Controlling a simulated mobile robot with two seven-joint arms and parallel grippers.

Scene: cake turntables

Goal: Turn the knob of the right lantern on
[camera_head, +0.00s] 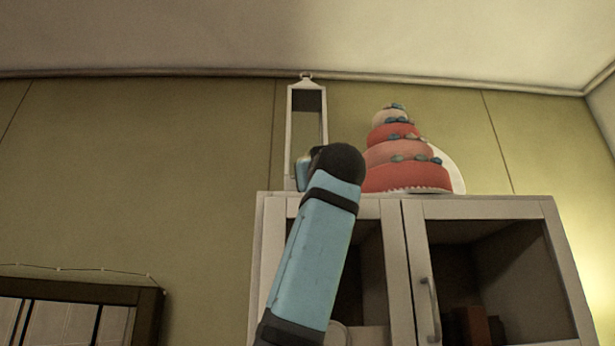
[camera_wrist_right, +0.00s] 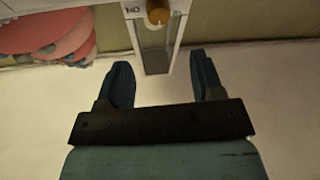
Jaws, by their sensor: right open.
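A tall white-framed lantern (camera_head: 306,110) stands upright on top of a white cabinet, at its left end. My arm covers its lower part in the head view. In the right wrist view the lantern (camera_wrist_right: 154,58) appears upside down, with a round amber piece (camera_wrist_right: 158,12) at the top edge; I cannot tell if that is the knob or a candle. My right gripper (camera_wrist_right: 160,62) is open and empty, its fingers spread to either side of the lantern's image, with no contact visible. In the head view my right wrist hides most of the gripper. My left gripper is in no view.
A tiered red and pink cake (camera_head: 398,155) stands close to the right of the lantern on the cabinet (camera_head: 470,207); it also shows in the right wrist view (camera_wrist_right: 45,35). The cabinet has glazed doors with a handle (camera_head: 430,300). The wall left of the lantern is clear.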

